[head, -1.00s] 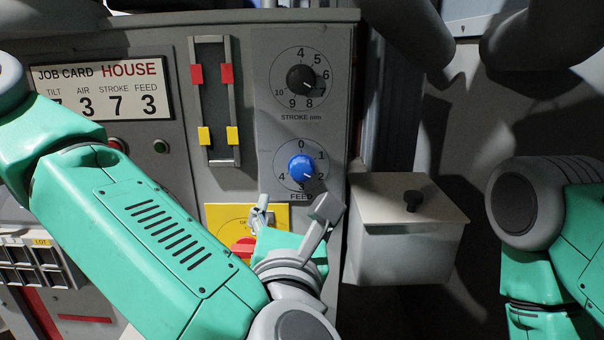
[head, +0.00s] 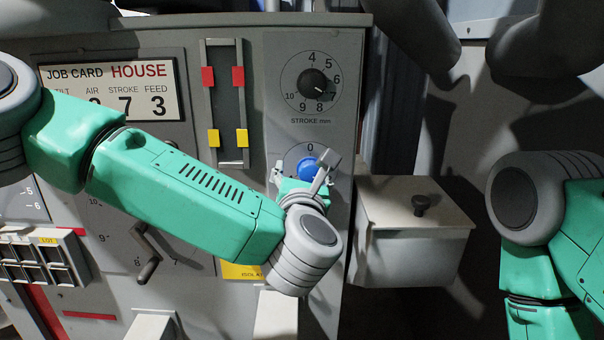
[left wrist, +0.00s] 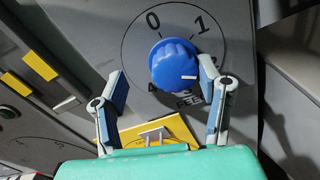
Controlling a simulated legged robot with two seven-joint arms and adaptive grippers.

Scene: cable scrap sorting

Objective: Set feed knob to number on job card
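The job card (head: 110,90) shows FEED 3. The blue feed knob (head: 308,167) sits on its dial below the stroke dial, partly hidden by my left gripper in the head view. In the left wrist view the blue knob (left wrist: 174,64) shows whole; its white mark points right, and the number there is hidden by a finger. The 0 and 1 are readable above it. My left gripper (head: 305,170) is open in front of the knob, its fingers spread to either side; contact cannot be told. My right gripper is out of view.
The stroke knob (head: 313,82) is above the feed dial. A slider panel (head: 226,105) is to its left. A lidded grey box (head: 410,245) projects at the right. A yellow isolator plate (head: 240,270) is below, partly covered by my left arm.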

